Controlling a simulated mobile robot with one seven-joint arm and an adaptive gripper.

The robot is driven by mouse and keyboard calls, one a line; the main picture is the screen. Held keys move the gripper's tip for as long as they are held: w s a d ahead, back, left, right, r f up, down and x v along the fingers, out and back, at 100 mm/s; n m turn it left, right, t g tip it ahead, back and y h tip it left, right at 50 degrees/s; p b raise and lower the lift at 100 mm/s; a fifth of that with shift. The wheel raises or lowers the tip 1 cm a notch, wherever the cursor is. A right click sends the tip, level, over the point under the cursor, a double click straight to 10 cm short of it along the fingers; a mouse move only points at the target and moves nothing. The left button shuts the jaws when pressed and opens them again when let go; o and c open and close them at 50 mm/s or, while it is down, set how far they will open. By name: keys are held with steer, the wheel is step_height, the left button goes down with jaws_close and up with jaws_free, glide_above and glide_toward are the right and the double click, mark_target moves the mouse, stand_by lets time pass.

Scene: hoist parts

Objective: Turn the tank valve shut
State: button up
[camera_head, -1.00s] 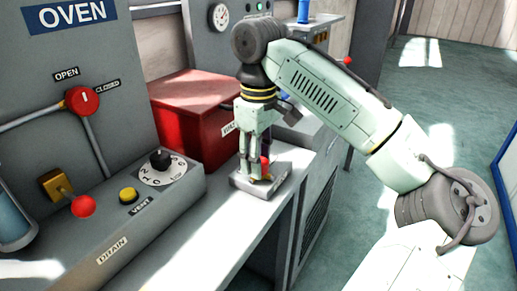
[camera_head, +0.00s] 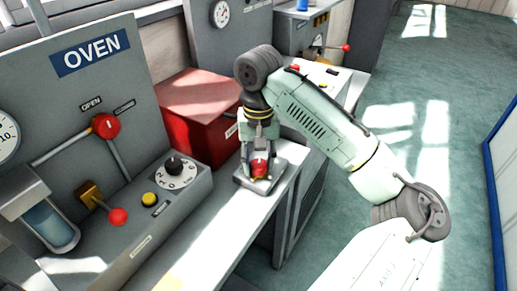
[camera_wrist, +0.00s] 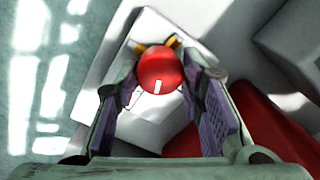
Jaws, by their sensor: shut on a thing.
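My gripper (camera_head: 259,155) reaches down onto a red knob (camera_head: 260,166) on a small grey base (camera_head: 263,186) at the bench edge. In the wrist view the same red knob (camera_wrist: 158,70) is round with a short white mark, with yellow metal parts just beyond it. My gripper's two fingers (camera_wrist: 160,82) lie on either side of the knob and are shut on it. No label shows on this knob, so I cannot tell for certain that it is the tank valve. Another red knob (camera_head: 106,126), between OPEN and CLOSED labels, is on the oven panel (camera_head: 75,100).
A red box (camera_head: 198,112) stands behind my gripper. A control box (camera_head: 150,210) with a black dial (camera_head: 173,165), a yellow button (camera_head: 149,200) and a red-ball lever (camera_head: 118,216) is at left. The bench top (camera_head: 205,245) in front is clear.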

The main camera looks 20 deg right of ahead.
mark_target(259, 163)
steer(key=shift+m+p, duration=0.95)
steer(key=shift+m, duration=1.25)
steer(key=o, duration=1.1)
steer(key=shift+o, duration=0.2)
step_height(259, 163, up, 12)
